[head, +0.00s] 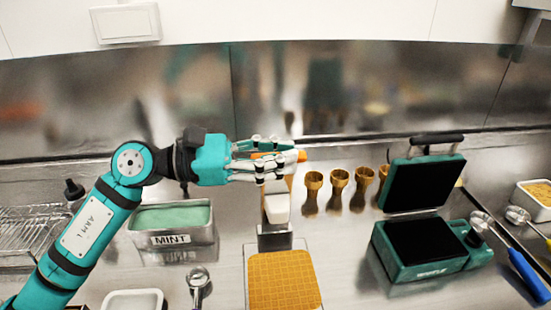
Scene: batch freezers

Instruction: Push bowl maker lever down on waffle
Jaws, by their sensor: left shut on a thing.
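The bowl maker (275,239) stands in the middle of the steel counter, with a white block above its metal base. Its lever (299,156) has an orange end that shows just past my left gripper (284,162). The gripper reaches in from the left and is shut on the lever; its fingers partly hide the handle. A flat, square golden waffle (284,281) lies in front of the metal base. I cannot tell from here whether any of it lies under the white block. My right gripper is out of view.
A mint tub (172,240) and a scoop (198,280) are on the left. Several golden cone holders (338,190) stand behind on the right.

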